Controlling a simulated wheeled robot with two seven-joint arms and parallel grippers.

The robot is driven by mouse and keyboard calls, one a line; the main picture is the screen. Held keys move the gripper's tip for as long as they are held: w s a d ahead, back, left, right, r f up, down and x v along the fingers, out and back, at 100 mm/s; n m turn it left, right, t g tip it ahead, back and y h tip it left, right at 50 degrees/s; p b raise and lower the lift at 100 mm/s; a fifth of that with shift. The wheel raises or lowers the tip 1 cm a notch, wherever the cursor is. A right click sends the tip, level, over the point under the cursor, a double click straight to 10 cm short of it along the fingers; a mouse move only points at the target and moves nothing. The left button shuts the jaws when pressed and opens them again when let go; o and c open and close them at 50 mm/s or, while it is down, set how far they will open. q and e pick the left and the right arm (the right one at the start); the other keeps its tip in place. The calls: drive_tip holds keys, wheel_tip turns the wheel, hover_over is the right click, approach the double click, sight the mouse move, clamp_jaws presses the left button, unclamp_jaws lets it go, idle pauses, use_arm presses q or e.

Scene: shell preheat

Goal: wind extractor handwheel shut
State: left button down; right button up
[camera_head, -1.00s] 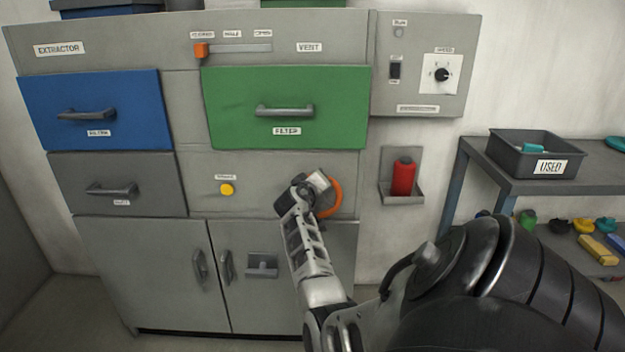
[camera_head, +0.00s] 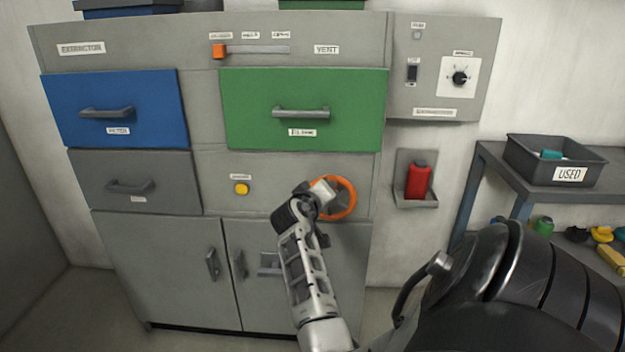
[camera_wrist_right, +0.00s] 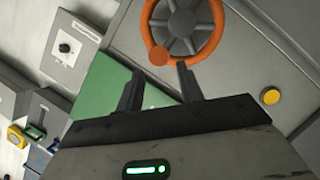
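The extractor handwheel (camera_head: 351,200) has an orange rim and grey spokes, on the grey panel below the green filter drawer. It also shows in the right wrist view (camera_wrist_right: 216,38), with an orange knob (camera_wrist_right: 158,56) on its rim. My right gripper (camera_head: 322,190) is in front of the wheel's left side and hides part of it. In the right wrist view my right gripper (camera_wrist_right: 159,68) is open. Its two fingertips lie either side of the knob in the picture, with gaps; whether they reach its depth I cannot tell. My left gripper is not in view.
The green drawer (camera_head: 345,97) is directly above the wheel, and a yellow button (camera_head: 241,188) is to its left. A red canister (camera_head: 418,181) sits in a wall holder to the right. A shelf with a USED bin (camera_head: 530,171) stands further right.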

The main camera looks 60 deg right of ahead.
drive_tip(key=v, duration=0.8)
idle(0.4)
